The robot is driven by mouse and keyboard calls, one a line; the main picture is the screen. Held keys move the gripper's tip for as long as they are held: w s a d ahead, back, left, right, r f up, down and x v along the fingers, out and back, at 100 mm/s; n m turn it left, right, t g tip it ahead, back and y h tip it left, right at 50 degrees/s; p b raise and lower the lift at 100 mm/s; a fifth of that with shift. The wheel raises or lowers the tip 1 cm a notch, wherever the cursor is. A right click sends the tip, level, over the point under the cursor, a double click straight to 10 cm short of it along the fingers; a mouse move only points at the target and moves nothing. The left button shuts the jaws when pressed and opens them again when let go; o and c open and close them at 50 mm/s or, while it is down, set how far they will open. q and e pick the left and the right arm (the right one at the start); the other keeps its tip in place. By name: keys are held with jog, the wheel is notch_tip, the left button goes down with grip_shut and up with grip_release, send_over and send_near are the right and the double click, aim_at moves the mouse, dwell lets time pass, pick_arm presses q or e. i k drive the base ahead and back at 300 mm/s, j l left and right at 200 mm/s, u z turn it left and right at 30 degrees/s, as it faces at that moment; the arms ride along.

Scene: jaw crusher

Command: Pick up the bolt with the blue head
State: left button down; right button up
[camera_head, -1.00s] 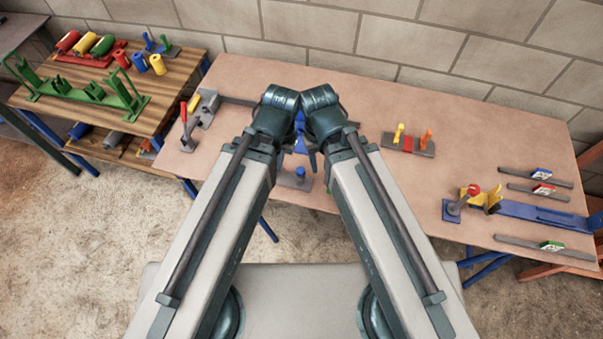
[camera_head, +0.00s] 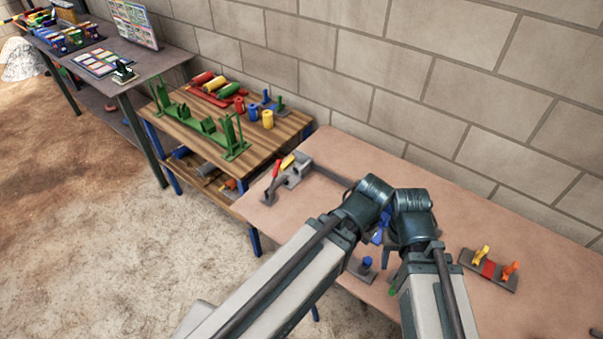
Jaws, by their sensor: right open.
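A small blue-topped piece (camera_head: 367,262), which looks like the bolt with the blue head, stands upright on a small grey plate (camera_head: 355,272) on the pinkish-brown table. It is between my two arms and partly close to the left arm's edge. My right gripper (camera_head: 398,277) seems to show only in part, beside my right arm and to the right of the blue-topped piece. It is open, apart from the piece as far as I can see. My left gripper is hidden behind its own arm.
A blue fixture (camera_head: 380,232) stands behind the piece, partly covered by my arms. A grey clamp (camera_head: 292,177) with red and yellow handles is at the table's left. A plate with yellow and orange pegs (camera_head: 488,270) lies right. A wooden table (camera_head: 180,130) holds green racks and coloured cylinders.

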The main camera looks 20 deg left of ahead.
aim_at(367, 261)
jog(key=k+l+u, duration=0.1)
jog(key=l+u, duration=0.3)
jog(key=k+l+u, duration=0.1)
jog(key=l+u, duration=0.15)
jog(key=u, duration=0.15)
jog(key=k+l+u, duration=0.2)
jog(key=u, duration=0.2)
jog(key=l, duration=0.1)
